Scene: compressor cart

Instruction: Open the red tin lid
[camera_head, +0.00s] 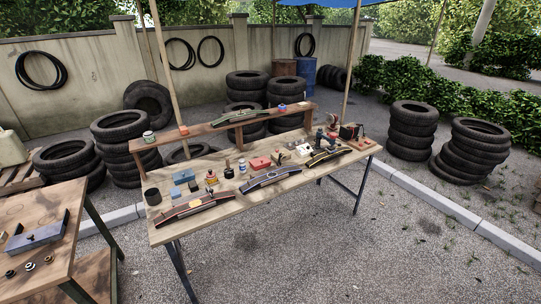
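Neither of my grippers shows in this view.
Curved strips lie along the bench's front, including a red one (195,208). A raised shelf (225,124) runs along the back. A second table (40,245) is at left. Tyre stacks (413,130) stand around; the front gravel is clear.

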